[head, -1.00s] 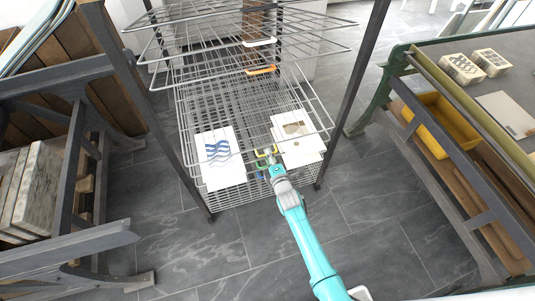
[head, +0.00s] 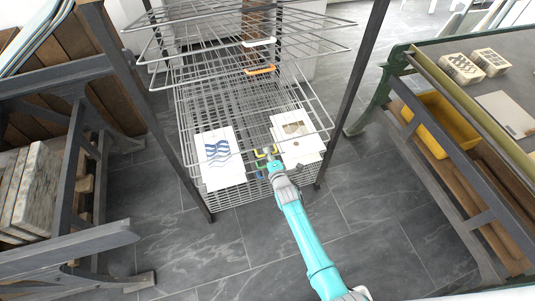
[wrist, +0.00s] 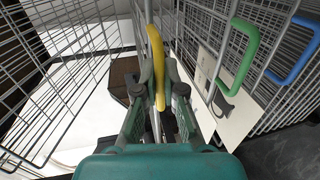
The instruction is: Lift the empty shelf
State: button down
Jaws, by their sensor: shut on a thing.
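My gripper (head: 270,158) is at the front edge of the wire drying rack. In the wrist view its fingers (wrist: 159,100) are shut on the yellow handle (wrist: 155,50) of a wire shelf; the yellow handle (head: 262,152) also shows in the head view. A green handle (wrist: 243,48) and a blue handle (wrist: 298,60) are beside it in the wrist view, on neighbouring shelves. A print with blue waves (head: 217,152) and a print with a brown shape (head: 297,130) lie in the rack under wires. I cannot tell which shelf bears each.
Raised wire shelves with a white handle (head: 259,42) and an orange handle (head: 260,70) are above. Dark rack posts (head: 352,85) flank the shelves. The grey floor (head: 240,255) in front is clear.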

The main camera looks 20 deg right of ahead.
jog(key=w+r, duration=0.2)
jog(key=r, duration=1.1)
jog(key=w+r, duration=0.2)
jog(key=r, duration=1.1)
jog(key=shift+w+r, duration=0.3)
jog(key=shift+w, duration=0.05)
jog(key=c, duration=1.4)
grip_release()
jog(key=shift+s, duration=0.1)
jog(key=shift+o, duration=0.6)
